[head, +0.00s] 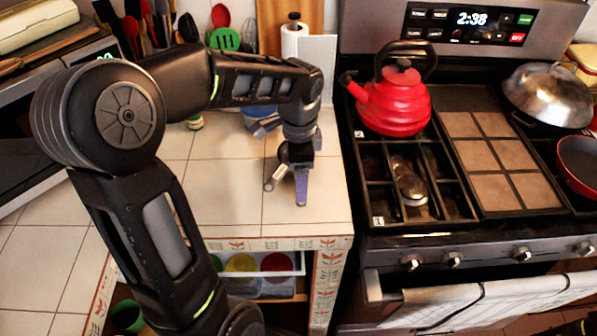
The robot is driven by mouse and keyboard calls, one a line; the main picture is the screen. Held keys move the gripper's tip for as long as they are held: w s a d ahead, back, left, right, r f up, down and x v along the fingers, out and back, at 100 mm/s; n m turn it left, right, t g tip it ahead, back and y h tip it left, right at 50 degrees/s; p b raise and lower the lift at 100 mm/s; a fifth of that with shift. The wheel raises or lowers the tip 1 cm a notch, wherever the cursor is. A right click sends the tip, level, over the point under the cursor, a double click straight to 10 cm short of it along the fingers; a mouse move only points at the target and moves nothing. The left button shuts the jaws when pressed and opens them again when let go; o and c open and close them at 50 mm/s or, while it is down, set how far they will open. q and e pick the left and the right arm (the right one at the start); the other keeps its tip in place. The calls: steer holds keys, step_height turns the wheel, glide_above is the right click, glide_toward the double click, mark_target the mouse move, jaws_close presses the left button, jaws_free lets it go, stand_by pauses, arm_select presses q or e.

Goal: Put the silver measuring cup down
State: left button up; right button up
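My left gripper (287,187) points down over the tiled counter (225,208), near its right end beside the stove. A purple-grey finger shows on its right side. A small silvery piece with a rounded end (269,185) shows on its left side. I cannot tell whether this piece is the silver measuring cup, its handle or part of the gripper. No measuring cup can be made out clearly elsewhere. How far apart the fingers are, and whether they touch the counter, is unclear. My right gripper is not in view.
A red kettle (396,100) stands on the stove, right of the counter. A blue item (259,122) is partly hidden behind my wrist. A paper towel roll (293,42) and utensils (222,27) stand at the back. The counter's front middle is clear. An open shelf with colourful lids (241,263) lies below.

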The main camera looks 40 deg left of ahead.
arm_select(q)
steer(key=o, duration=1.1)
steer(key=shift+s+f, duration=0.15)
steer(key=shift+f, duration=0.15)
steer(key=shift+o, duration=0.8)
steer(key=shift+r, duration=0.1)
steer(key=shift+w+r, duration=0.2)
steer(key=shift+r, duration=0.3)
step_height(320, 180, up, 11)
steer(key=shift+s+d, duration=0.15)
steer(key=shift+s, duration=0.05)
